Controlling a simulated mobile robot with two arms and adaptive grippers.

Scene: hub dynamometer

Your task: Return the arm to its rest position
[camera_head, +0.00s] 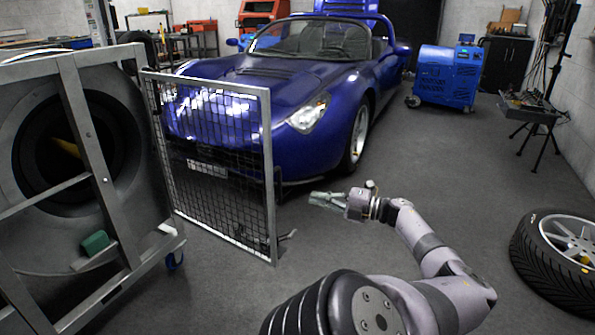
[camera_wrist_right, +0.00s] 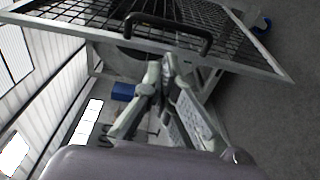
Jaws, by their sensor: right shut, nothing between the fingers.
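My right arm reaches in from the bottom right of the head view. Its gripper (camera_head: 328,200) is out in front over the floor, pointing left toward the mesh gate, with nothing in it. The right wrist view shows the gripper (camera_wrist_right: 166,62) with its fingertips together and empty. The mesh gate (camera_head: 222,160) stands swung open from the metal frame. Its black handle (camera_wrist_right: 168,32) shows just past the fingertips in the right wrist view. I cannot tell whether the fingertips touch it; in the head view there is a gap between gripper and gate. My left gripper is not in view.
The metal-framed machine (camera_head: 78,120) with a round opening stands at the left. A blue sports car (camera_head: 265,95) is behind the gate. A wheel (camera_head: 562,255) lies at the right, and a blue cabinet (camera_head: 447,77) stands at the back. The floor between arm and cabinet is clear.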

